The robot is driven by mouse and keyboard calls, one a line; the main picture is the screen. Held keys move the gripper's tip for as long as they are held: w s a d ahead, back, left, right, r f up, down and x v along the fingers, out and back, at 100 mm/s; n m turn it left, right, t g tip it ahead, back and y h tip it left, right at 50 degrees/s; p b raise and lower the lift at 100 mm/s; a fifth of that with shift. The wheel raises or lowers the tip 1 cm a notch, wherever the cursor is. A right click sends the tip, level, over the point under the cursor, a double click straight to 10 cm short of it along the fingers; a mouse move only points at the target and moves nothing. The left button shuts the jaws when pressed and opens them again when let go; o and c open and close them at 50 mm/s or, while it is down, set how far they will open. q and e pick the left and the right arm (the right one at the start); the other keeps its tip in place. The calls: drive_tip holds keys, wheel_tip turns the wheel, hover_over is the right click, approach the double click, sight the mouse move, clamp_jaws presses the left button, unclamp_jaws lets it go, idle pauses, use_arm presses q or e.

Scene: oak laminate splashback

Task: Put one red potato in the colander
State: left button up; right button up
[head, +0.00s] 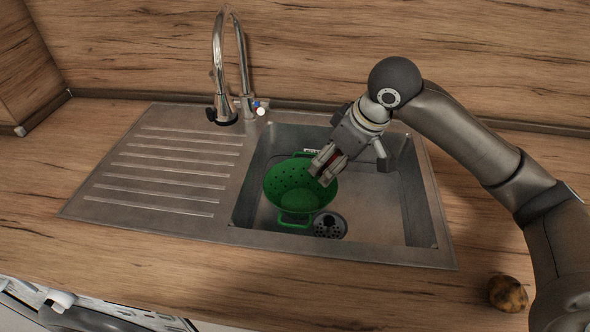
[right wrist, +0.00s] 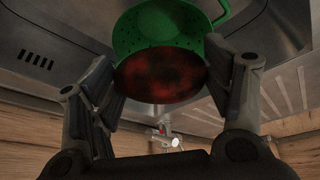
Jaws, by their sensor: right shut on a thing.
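A green colander (head: 290,186) with side handles stands in the sink basin. My right gripper (head: 325,167) reaches over the colander's right rim from above. It is shut on a dark red potato (right wrist: 160,75), which fills the space between its fingers in the right wrist view. In the head view the fingers hide most of the potato. In the right wrist view the colander (right wrist: 170,20) shows just beyond the potato. My left gripper is not in view.
The steel sink (head: 421,200) has a ribbed drainboard (head: 170,165) on the left and a drain (head: 330,225) beside the colander. A tall tap (head: 245,60) stands behind. A brown potato (head: 508,294) lies on the wooden worktop (head: 330,290) at front right.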

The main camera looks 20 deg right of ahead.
drive_tip(key=w, duration=0.1)
drive_tip(key=w+a+f, duration=0.1)
drive_tip(key=w+a, duration=0.1)
drive_tip(key=shift+w+f, duration=0.15)
drive_tip(key=shift+f, duration=0.2)
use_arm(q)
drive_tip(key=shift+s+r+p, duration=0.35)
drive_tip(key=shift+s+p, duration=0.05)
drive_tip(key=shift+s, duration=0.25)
use_arm(e)
drive_tip(key=shift+w+a+f, duration=0.65)
drive_tip(key=shift+w+f, duration=0.75)
drive_tip(key=shift+f, duration=0.45)
drive_tip(key=shift+w+a+f, duration=0.65)
drive_tip(key=shift+w+f, duration=0.8)
drive_tip(key=shift+f, duration=0.35)
drive_tip(key=shift+w+a+f, duration=0.65)
drive_tip(key=shift+w+f, duration=0.75)
drive_tip(key=shift+f, duration=0.45)
drive_tip(key=shift+f, duration=0.6)
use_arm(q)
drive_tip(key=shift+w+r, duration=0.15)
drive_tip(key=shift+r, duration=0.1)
use_arm(e)
drive_tip(key=o, duration=1.1)
